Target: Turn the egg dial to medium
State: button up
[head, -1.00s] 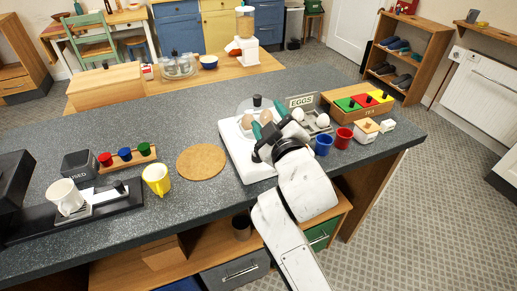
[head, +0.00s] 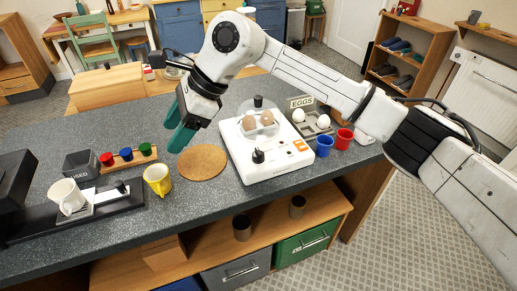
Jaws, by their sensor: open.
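The white egg cooker (head: 275,165) sits on the dark speckled counter, with brown eggs (head: 259,120) under a clear lid with a black knob. Its black egg dial (head: 258,156) is on the front part of the top, left of an orange-marked panel (head: 301,145). The dial's setting is too small to read. My gripper (head: 178,130) has green fingers, is open and empty, and hangs left of the cooker near the round cork mat, apart from the dial.
A blue cup (head: 324,146), a red cup (head: 344,139) and an egg tray (head: 309,127) stand right of the cooker.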

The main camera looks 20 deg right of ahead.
aim_at(258, 151)
jog(key=d+f+g+h, duration=0.15)
jog(key=d+h, duration=0.65)
jog(key=d, duration=1)
jog(key=f, duration=0.3)
jog(key=f+p, duration=0.1)
jog(key=f, duration=0.7)
jog(key=shift+w+a+f, duration=0.15)
jog(key=shift+w+f, duration=0.1)
jog(key=shift+w, duration=0.1)
jog(key=c, duration=1)
